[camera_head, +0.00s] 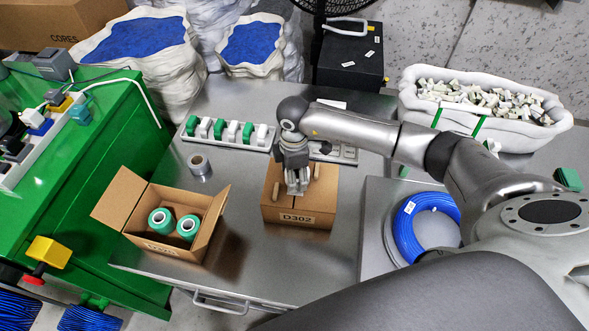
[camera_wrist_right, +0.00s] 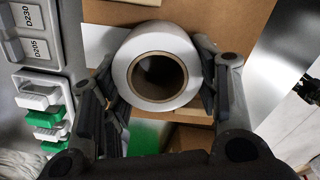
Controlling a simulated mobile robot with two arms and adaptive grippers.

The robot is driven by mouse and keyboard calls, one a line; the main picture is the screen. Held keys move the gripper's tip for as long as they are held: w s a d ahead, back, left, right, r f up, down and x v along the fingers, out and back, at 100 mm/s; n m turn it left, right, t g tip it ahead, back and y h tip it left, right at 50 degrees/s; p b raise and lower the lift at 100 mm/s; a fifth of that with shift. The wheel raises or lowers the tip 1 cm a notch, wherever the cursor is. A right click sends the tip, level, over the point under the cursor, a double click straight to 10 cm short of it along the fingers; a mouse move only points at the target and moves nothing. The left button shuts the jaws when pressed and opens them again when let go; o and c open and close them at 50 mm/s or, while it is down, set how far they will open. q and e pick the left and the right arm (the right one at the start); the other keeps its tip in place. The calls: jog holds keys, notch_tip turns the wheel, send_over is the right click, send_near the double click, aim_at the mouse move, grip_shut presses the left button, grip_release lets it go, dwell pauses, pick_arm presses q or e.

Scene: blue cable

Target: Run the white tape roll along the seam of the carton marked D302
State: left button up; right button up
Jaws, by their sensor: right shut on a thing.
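The closed brown carton marked D302 (camera_head: 305,216) sits on the metal table, its label on the near side. My right gripper (camera_head: 297,186) points down over the carton's top and hides part of it. In the right wrist view, the right gripper (camera_wrist_right: 160,90) is shut on the white tape roll (camera_wrist_right: 187,60), with a finger on each side. The roll's brown core faces the camera. Behind it is brown carton surface (camera_wrist_right: 200,12) with a white patch at the roll's left; I cannot tell whether it is tape. Contact between roll and carton is unclear. My left gripper is not in view.
An open carton (camera_head: 160,247) with two green-and-white spools stands left. A silver-grey roll (camera_head: 199,166) lies behind it. A rack of green and white pieces (camera_head: 228,133) is at the back. A blue cable coil (camera_head: 408,235) lies right. Table front between cartons is clear.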

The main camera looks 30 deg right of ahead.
aim_at(290, 206)
jog(key=shift+s+a+p, duration=0.35)
jog(key=shift+s, duration=0.2)
jog(key=shift+s+a+p, duration=0.3)
jog(key=shift+s+a, duration=0.05)
jog(key=shift+s, duration=0.2)
jog(key=shift+s, duration=0.1)
jog(key=shift+s+a+p, duration=0.5)
jog(key=shift+s, duration=0.1)
jog(key=shift+s+a+p, duration=0.45)
jog(key=shift+s+a, duration=0.1)
jog(key=shift+s, duration=0.2)
jog(key=shift+s+a+p, duration=0.4)
jog(key=shift+s+a, duration=0.1)
jog(key=shift+s, duration=0.25)
notch_tip(290, 206, up, 7)
jog(key=p, duration=0.6)
jog(key=shift+w, duration=0.1)
